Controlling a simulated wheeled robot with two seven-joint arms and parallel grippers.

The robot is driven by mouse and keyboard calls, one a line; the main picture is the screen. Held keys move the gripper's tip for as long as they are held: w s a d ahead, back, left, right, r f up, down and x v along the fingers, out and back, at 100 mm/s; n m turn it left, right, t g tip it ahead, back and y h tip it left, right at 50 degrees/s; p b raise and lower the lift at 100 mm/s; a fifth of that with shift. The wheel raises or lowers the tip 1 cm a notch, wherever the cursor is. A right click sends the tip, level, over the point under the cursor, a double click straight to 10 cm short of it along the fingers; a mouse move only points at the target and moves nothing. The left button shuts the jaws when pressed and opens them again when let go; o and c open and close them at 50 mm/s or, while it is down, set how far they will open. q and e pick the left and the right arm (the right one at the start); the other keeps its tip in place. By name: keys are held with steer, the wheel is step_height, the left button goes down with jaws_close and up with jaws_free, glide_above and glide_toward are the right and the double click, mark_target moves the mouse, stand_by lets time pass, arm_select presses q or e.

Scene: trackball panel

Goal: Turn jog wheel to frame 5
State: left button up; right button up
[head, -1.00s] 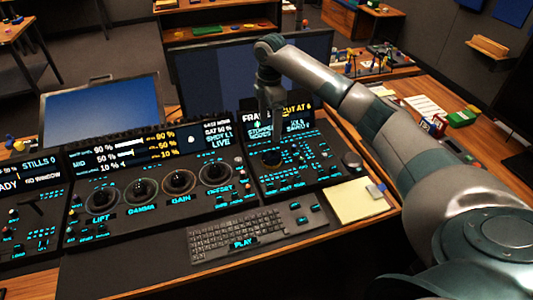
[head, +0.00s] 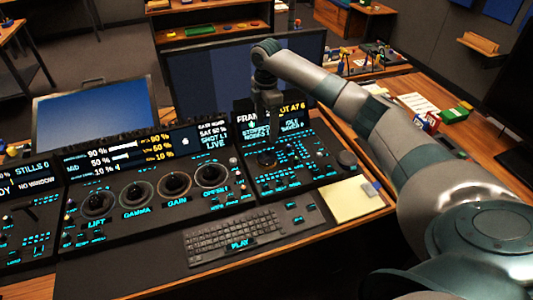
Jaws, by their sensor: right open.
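The jog wheel (head: 266,159) looks like a dark round dial on the right-hand panel (head: 318,172), though its exact outline is hard to make out. My right gripper (head: 270,136) points down just above it, with its open fingers small and dark against the panel. I cannot tell whether they touch the wheel. The panel's display (head: 252,119) begins with "FRAM" and ends with what looks like a cut at 6. My wrist hides its middle, so the current frame number is not readable. My left gripper is not in view.
A grey knob (head: 347,158) stands right of the wheel. Trackballs with rings (head: 174,184) fill the middle panel. A keyboard (head: 235,232) and a yellow note pad (head: 350,202) lie in front. A dark monitor (head: 205,85) stands close behind the gripper.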

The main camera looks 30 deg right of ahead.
mark_target(267, 157)
step_height(267, 157, down, 14)
steer(key=p, duration=0.2)
steer(key=shift+p, duration=0.4)
steer(key=shift+r, duration=0.1)
steer(key=c, duration=1)
steer(key=shift+c, duration=0.2)
